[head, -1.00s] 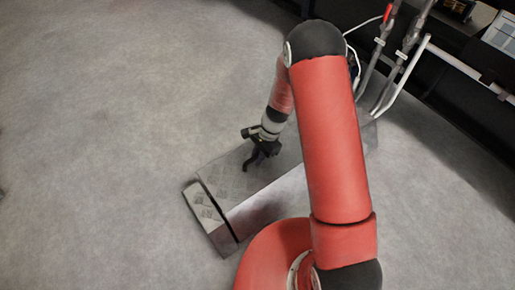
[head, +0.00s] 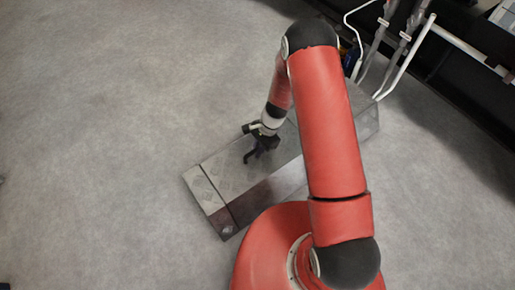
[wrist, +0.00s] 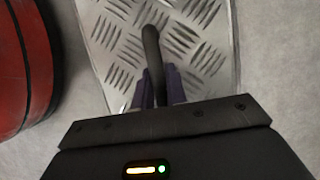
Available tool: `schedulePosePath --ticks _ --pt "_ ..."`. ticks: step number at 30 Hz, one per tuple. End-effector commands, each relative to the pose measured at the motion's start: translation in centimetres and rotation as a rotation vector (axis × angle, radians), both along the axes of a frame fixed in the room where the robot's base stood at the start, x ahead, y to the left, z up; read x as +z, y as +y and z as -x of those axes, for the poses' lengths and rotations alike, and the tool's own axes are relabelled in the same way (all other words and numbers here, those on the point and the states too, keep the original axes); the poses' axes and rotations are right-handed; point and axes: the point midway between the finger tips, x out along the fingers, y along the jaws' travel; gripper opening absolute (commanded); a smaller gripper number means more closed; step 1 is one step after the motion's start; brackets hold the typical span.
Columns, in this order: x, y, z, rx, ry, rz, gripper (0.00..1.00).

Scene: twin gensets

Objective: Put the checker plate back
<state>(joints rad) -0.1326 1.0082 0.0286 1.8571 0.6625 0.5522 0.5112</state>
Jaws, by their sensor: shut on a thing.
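The grey checker plate (head: 228,180) lies level along the top of a long, low metal housing (head: 268,192) on the floor. In the wrist view the plate (wrist: 112,38) shows its raised tread pattern, and a dark curved handle (wrist: 151,45) stands up from it. My gripper (head: 250,156) is over the plate in the head view. In the wrist view my gripper (wrist: 157,88) is shut on the handle, its fingers on either side of it. My arm hides the middle of the housing and part of the plate.
A second patterned section (head: 203,189) forms the left end of the housing, with a thin dark seam between it and the plate. White and grey pipes (head: 408,55) and dark machinery stand at the upper right. The floor (head: 95,120) at left is clear.

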Motion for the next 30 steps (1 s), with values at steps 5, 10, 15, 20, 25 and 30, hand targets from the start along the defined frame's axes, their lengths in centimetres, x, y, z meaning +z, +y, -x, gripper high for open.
schedulePosePath --ticks 5,10,15,20,25,30 --pt "-0.1 0.0 0.0 0.000 0.000 0.000 0.28" --pt "-0.1 0.0 0.0 0.000 0.000 0.000 0.36" --pt "0.0 0.0 0.0 0.000 0.000 0.000 0.36" --pt "1.4 -0.4 -0.4 0.000 -0.004 0.000 0.36" --pt "4.6 -1.5 -1.1 -0.001 -0.004 0.001 0.36" --pt "7.9 -2.7 -1.9 -0.001 -0.004 0.001 0.36"
